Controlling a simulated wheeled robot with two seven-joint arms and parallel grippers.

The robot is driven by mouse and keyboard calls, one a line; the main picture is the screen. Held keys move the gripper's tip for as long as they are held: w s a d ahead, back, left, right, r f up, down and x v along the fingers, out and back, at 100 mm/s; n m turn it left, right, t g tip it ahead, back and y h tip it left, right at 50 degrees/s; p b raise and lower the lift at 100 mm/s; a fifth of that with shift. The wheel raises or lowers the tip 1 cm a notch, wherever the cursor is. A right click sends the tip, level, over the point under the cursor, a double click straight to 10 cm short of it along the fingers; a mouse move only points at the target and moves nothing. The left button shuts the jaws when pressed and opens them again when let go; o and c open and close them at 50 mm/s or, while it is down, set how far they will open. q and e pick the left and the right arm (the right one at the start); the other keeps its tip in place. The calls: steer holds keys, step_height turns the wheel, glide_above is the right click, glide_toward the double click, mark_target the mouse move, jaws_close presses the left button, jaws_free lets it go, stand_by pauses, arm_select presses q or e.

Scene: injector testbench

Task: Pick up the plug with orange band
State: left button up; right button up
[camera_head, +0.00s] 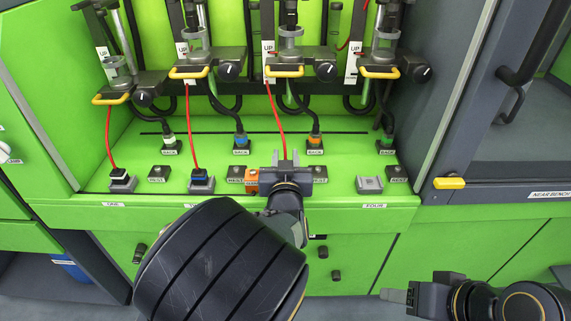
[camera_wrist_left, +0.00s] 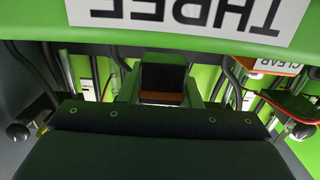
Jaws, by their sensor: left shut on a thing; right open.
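My left gripper (camera_head: 285,160) is at the front ledge above the THREE position, shut on the plug with orange band. In the left wrist view this plug (camera_wrist_left: 163,76) is dark with a dull orange band and sits between the fingers. In the head view the gripper hides most of it; a red cable runs up from there. I cannot tell whether the plug still touches its holder. My right gripper (camera_head: 398,296) is open and empty at the lower right, away from the bench.
Plugs with a blue band (camera_head: 201,175) and a white band (camera_head: 118,173) sit in holders at left. An orange block (camera_head: 251,179) is close beside my left gripper. An empty grey holder (camera_head: 369,184) is to the right. Several cable connectors, one orange-banded (camera_head: 315,141), stand behind.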

arm_select(q)
steer(key=s+r+p, duration=0.5)
steer(key=s+r, duration=0.5)
steer(key=s, duration=0.4)
steer(key=shift+r+p, duration=0.25)
steer(key=shift+p, duration=0.1)
steer(key=shift+p, duration=0.4)
